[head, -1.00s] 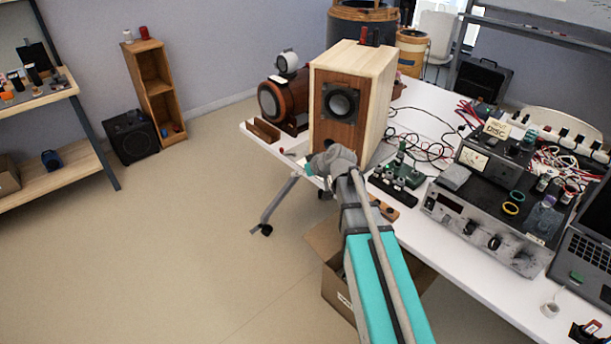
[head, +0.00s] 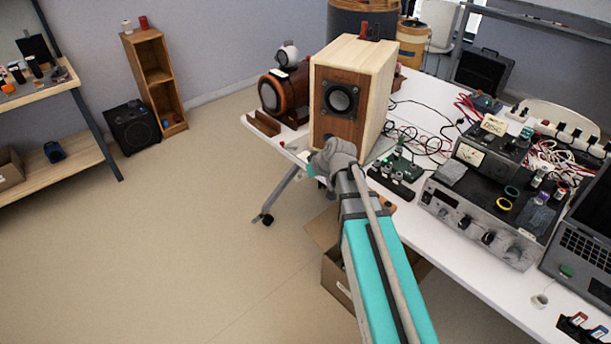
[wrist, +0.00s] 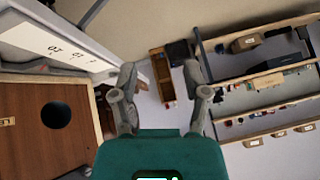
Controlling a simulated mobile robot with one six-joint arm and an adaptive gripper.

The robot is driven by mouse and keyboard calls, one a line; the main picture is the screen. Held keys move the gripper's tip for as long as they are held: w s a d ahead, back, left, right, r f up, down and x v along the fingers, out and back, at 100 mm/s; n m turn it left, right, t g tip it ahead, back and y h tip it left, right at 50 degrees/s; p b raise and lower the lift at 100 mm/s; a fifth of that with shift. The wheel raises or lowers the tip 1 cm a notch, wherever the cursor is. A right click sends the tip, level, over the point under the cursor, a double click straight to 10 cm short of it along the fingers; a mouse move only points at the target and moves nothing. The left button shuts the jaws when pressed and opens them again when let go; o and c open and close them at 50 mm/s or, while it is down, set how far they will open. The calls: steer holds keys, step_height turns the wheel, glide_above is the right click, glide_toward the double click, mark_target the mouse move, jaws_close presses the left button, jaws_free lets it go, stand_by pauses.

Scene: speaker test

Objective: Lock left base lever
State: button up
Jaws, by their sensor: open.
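A wooden speaker box (head: 322,76) stands upright on the white table (head: 429,92), its round black driver facing me. Red and black clamp-like parts (head: 370,33) sit on its top. A small red part (head: 281,143) shows at the table's edge, left of the speaker's base; I cannot tell whether it is the left base lever. In the head view my arm's wrist is in front of the speaker's lower front, hiding part of its base. In the wrist view my gripper (wrist: 160,76) is open and empty, beside a wooden panel with a round hole (wrist: 28,145).
A brown motor-like cylinder (head: 290,95) stands left of the speaker. A green board (head: 402,168), cables and a grey amplifier (head: 474,222) crowd the table on the right. A cardboard box (head: 325,232) is below the table. The floor at left is open.

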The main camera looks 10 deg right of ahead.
steer(key=s+d+f+m+g+h, duration=0.2)
steer(key=s, duration=0.6)
steer(key=s+d+f+m+g+h, duration=0.1)
steer(key=s+d+m+g+h, duration=0.1)
steer(key=s, duration=0.7)
steer(key=shift+s+d+f+m+g+h, duration=0.3)
steer(key=shift+d+f+g+h, duration=0.15)
steer(key=shift+d+g, duration=0.2)
